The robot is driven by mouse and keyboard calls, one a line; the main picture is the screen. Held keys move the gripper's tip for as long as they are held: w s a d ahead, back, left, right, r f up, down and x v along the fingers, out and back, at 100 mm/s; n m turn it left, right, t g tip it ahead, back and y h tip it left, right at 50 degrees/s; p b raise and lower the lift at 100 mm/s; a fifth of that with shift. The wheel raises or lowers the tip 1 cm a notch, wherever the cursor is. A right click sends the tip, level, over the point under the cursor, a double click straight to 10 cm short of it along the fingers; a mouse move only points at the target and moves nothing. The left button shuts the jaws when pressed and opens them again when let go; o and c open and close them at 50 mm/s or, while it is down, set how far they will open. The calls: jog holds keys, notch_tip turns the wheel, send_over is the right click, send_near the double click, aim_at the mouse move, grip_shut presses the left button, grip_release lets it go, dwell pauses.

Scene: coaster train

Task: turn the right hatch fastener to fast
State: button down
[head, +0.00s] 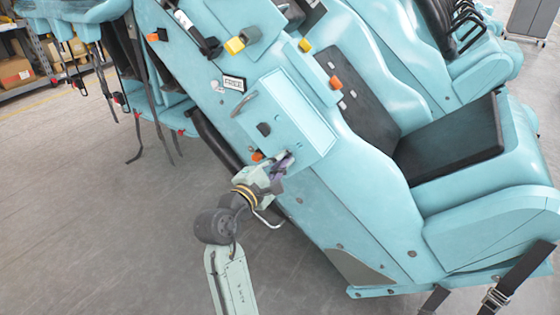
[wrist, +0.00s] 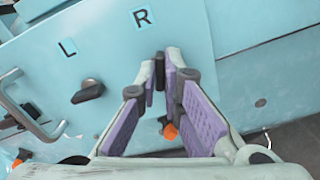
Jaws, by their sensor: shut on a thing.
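The hatch (head: 300,112) is a light blue panel on the side of the coaster car, and it also fills much of the wrist view (wrist: 105,50). It bears the letters L and R in the wrist view. The left hatch fastener (wrist: 88,91) is a black knob below the L, free of my gripper. My gripper (wrist: 166,72) has its purple-padded fingers closed together below the R, against the panel. In the head view my gripper (head: 284,162) is at the hatch's lower edge.
A grey handle (wrist: 30,110) stands out left of the left fastener. An orange knob (wrist: 170,131) shows between my fingers, below the hatch. A FREE sign (head: 234,84) is above the hatch. Dark straps (head: 108,90) hang at left; the floor (head: 90,230) there is clear.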

jog(key=shift+f+m+b, duration=0.15)
jog(key=shift+m+b, duration=2.65)
jog(key=shift+m, duration=4.2)
jog(key=c, duration=1.7)
grip_release()
